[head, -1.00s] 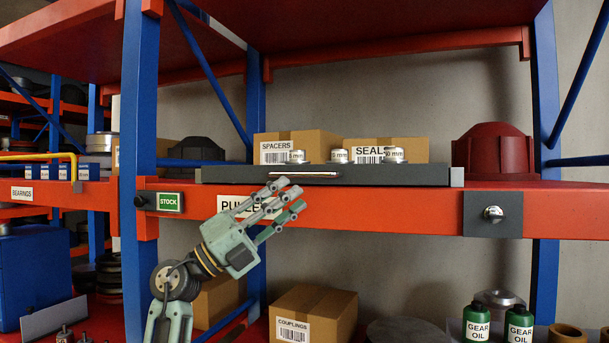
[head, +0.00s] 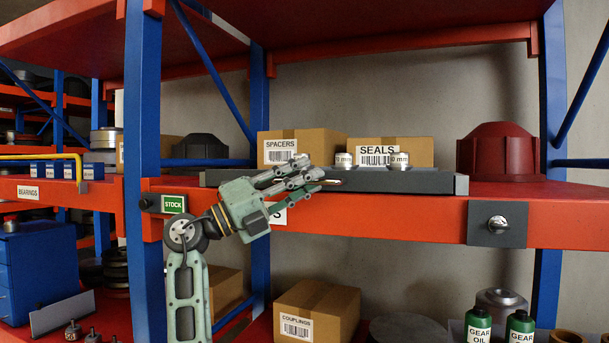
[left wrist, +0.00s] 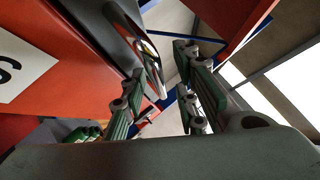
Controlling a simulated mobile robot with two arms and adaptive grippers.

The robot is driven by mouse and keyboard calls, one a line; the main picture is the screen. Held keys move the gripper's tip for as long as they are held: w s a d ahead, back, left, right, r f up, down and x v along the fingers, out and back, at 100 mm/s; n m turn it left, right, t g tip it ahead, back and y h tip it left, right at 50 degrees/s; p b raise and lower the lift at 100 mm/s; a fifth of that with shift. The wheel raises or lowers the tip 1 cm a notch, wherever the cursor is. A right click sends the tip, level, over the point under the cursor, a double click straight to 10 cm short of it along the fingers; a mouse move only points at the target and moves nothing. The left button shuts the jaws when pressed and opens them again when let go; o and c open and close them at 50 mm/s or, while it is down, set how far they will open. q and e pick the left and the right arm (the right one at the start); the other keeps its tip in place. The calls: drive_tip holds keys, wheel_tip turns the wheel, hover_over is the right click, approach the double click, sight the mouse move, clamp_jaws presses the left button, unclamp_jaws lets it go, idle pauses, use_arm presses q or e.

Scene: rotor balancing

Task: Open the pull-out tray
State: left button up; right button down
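The dark grey pull-out tray (head: 425,183) lies on the red shelf, carrying small metal parts (head: 399,160) marked in mm. Its shiny bar handle (head: 331,182) is on the front face, partly hidden behind my fingers. My left gripper (head: 312,177) is at the handle with its fingers pointing right along the tray front. In the left wrist view, the fingers (left wrist: 168,95) are spread apart, and the handle (left wrist: 150,48) shows close to the left finger's tip. I cannot tell whether they touch. My right gripper is in neither view.
Boxes marked SPACERS (head: 293,143) and SEALS (head: 395,151) stand behind the tray. A dark red housing (head: 497,151) is at right. A blue post (head: 142,120) stands left of my gripper. A grey plate with a knob (head: 497,224) is on the shelf front.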

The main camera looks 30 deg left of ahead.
use_arm(q)
clamp_jaws()
idle(0.7)
